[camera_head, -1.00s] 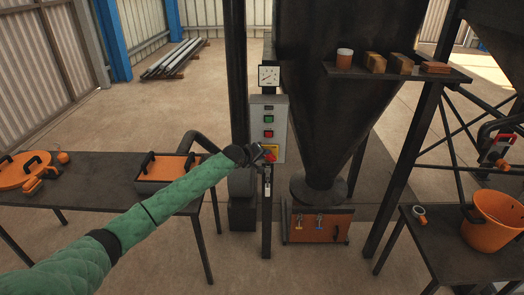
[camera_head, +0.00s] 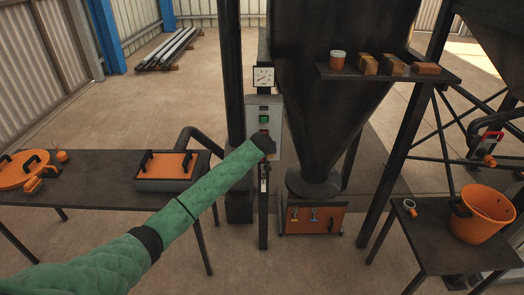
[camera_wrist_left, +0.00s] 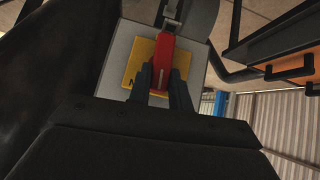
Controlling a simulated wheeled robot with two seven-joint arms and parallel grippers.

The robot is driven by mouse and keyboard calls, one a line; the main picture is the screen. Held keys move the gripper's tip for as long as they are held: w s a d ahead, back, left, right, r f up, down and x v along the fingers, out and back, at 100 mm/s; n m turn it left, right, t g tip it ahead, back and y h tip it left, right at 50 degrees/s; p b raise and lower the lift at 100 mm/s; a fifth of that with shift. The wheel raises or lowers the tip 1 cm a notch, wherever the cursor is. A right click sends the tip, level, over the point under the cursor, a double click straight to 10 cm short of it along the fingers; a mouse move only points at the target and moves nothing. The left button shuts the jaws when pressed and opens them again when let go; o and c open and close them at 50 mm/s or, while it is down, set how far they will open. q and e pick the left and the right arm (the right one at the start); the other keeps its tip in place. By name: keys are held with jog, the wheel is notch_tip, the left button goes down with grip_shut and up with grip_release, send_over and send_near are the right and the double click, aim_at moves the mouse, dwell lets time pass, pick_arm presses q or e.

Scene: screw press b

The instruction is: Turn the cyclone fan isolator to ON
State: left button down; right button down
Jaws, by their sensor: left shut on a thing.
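The grey control box (camera_head: 274,112) stands on a post in front of the dark cyclone, with a green button and a red one on its face. In the left wrist view the isolator's yellow plate (camera_wrist_left: 134,63) carries a red handle (camera_wrist_left: 163,55) with a white mark, upright in that picture. My left gripper (camera_wrist_left: 164,88) is shut on the red handle, one dark finger on each side. In the head view my left gripper (camera_head: 267,146) is at the lower part of the box, and my wrist hides the isolator. My right gripper is in neither view.
A dial gauge (camera_head: 263,77) sits above the box and a small hanging piece (camera_head: 264,178) below it. The cyclone cone (camera_head: 325,120) is close on the right, a dark pipe (camera_head: 230,70) on the left. Tables flank both sides; open floor lies between.

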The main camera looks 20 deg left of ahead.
pick_arm(q)
jog(key=shift+d+f+y, duration=0.15)
jog(key=shift+y, duration=0.25)
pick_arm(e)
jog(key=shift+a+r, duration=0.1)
pick_arm(q)
jog(key=c, duration=1.4)
grip_release()
jog(key=shift+o, duration=0.6)
jog(key=shift+w+f, duration=0.1)
jog(key=shift+w, duration=0.05)
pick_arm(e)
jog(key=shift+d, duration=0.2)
pick_arm(q)
jog(key=b+v, duration=0.3)
jog(key=v, duration=0.5)
jog(key=shift+b, duration=0.3)
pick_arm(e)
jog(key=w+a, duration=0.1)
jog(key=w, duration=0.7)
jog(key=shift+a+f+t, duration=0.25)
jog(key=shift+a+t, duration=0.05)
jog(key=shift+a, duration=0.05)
pick_arm(q)
jog(key=shift+w, duration=0.1)
